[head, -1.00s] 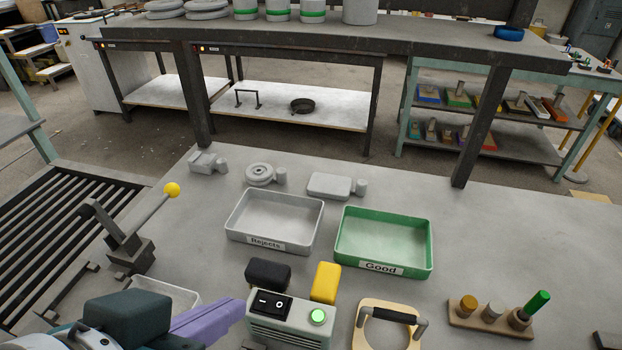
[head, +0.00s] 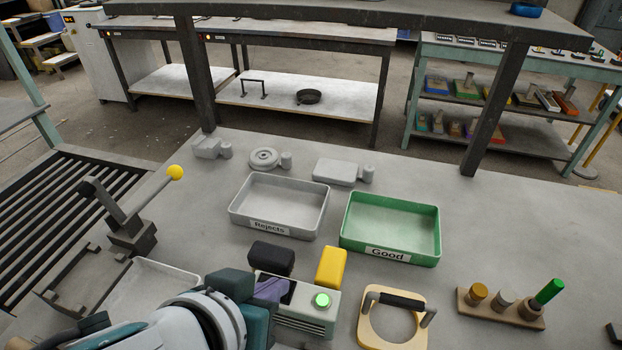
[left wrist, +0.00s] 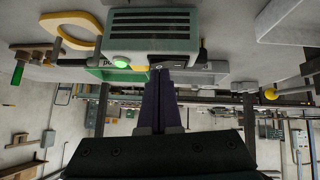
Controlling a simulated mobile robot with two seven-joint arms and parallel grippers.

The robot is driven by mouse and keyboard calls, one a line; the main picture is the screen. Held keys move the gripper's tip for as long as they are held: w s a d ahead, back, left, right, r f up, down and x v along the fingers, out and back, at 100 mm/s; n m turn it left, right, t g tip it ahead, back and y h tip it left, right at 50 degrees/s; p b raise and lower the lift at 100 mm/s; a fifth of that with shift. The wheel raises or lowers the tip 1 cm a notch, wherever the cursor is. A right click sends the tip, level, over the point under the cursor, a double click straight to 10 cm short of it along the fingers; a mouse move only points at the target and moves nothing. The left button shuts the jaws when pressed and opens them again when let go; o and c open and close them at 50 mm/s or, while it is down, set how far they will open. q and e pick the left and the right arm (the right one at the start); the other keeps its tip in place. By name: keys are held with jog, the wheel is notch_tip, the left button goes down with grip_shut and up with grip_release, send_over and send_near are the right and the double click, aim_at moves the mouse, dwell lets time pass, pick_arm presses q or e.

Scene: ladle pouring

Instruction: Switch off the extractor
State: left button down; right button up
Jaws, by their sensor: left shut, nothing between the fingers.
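The extractor is a grey-green box (head: 306,322) with side vents, at the front middle of the bench. Its round green lamp (head: 322,300) is lit. A black rocker switch on its top is mostly hidden now by my left gripper (head: 275,287), whose purple fingers are shut and empty. The fingertips are at the switch; whether they touch it I cannot tell. In the left wrist view the extractor (left wrist: 150,45) appears upside down, with the closed fingers (left wrist: 160,78) reaching to its top near the green lamp (left wrist: 120,61). My right gripper is in neither view.
A black block (head: 270,258) and a yellow block (head: 331,267) stand just behind the extractor. Behind them are the grey Rejects tray (head: 300,229) and green Good tray (head: 347,228). A wooden-framed handle (head: 368,325) is at right, a yellow-knobbed lever (head: 175,173) at left.

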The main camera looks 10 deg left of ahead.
pick_arm(q)
jog(key=shift+d+f, duration=0.15)
jog(key=shift+f, duration=0.2)
jog(key=shift+a+r, duration=0.1)
jog(key=shift+a, duration=0.4)
jog(key=shift+a+r+p, duration=0.1)
jog(key=shift+a+p, duration=0.2)
jog(key=shift+a, duration=0.1)
jog(key=shift+r, duration=0.15)
